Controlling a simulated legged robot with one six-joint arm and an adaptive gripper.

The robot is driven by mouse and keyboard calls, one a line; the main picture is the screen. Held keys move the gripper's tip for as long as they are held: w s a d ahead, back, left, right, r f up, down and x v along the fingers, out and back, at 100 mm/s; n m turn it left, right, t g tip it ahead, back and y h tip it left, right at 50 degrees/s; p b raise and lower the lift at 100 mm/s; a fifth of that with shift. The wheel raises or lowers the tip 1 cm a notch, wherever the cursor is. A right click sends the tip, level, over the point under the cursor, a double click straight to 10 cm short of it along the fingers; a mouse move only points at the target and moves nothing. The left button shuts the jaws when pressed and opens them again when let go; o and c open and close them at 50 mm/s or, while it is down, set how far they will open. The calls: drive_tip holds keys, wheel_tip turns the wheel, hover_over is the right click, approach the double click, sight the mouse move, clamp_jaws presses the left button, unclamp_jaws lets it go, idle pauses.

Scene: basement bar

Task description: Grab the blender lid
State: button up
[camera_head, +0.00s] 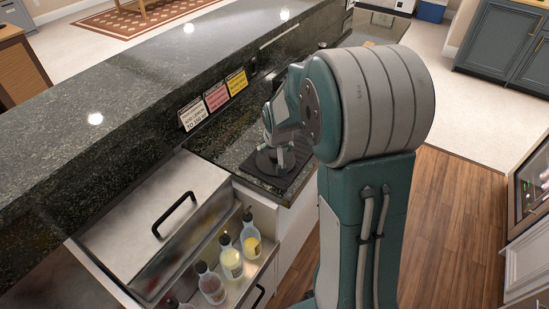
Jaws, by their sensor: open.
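My gripper (281,158) is at the end of my teal and grey arm, low over the dark lower counter behind the bar ledge. It is open, and its fingers point down. A dark flat piece (262,180) lies on that counter under and around the fingers. I cannot tell whether it is the blender lid or a mat, nor whether the fingers touch it. No blender lid stands out clearly, and my arm hides much of the counter to the right.
A raised dark stone ledge (130,90) runs along the left, with small signs (216,97) on its side. A metal bin with a black handle (174,215) and several bottles (231,262) stand in front. Wood floor (455,225) is open at right.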

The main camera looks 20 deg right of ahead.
drive_tip(key=shift+w+d+f, duration=0.25)
drive_tip(key=shift+w+f, duration=0.05)
drive_tip(key=shift+f, duration=0.3)
drive_tip(key=c, duration=1.2)
drive_tip(key=shift+c, duration=0.2)
